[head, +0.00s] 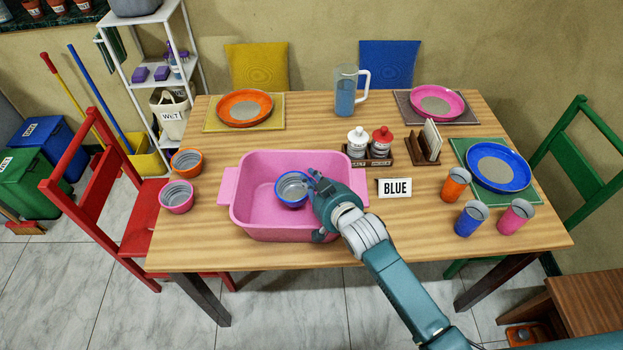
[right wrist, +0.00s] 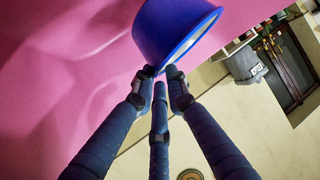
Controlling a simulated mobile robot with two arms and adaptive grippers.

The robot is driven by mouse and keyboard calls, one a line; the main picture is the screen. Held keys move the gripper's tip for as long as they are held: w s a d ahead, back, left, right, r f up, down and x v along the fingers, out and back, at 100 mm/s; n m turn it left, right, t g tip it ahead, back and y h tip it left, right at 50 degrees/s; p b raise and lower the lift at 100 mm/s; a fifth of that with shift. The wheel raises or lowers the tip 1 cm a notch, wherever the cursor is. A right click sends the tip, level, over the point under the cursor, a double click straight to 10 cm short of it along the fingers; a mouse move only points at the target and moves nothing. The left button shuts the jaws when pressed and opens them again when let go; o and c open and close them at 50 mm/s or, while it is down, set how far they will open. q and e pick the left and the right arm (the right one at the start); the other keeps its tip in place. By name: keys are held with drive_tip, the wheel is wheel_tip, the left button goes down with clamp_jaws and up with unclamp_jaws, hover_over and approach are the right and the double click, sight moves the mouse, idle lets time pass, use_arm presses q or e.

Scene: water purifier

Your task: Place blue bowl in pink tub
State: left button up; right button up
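The pink tub (head: 262,232) stands on the wooden table, left of centre. The blue bowl (head: 291,190) is upright within the tub's outline, toward its right side. In the right wrist view the blue bowl (right wrist: 165,30) shows against the pink of the tub (right wrist: 60,70). My right gripper (head: 314,190) reaches over the tub's right front corner. Its fingertips (right wrist: 160,77) meet at the bowl's rim and appear closed on it. Whether the bowl rests on the tub's floor is hard to tell. My left gripper is out of view.
Orange bowl (head: 186,162) and pink bowl (head: 176,197) sit left of the tub. A pitcher (head: 346,92) and plates are farther back. Chairs flank the table.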

drive_tip(key=shift+o, duration=0.4)
drive_tip(key=shift+s+f, duration=0.3)
drive_tip(key=shift+f, duration=0.35)
drive_tip(key=r+v, duration=0.1)
drive_tip(key=v, duration=1.1)
drive_tip(key=shift+w+r, duration=0.3)
drive_tip(key=shift+r, duration=0.15)
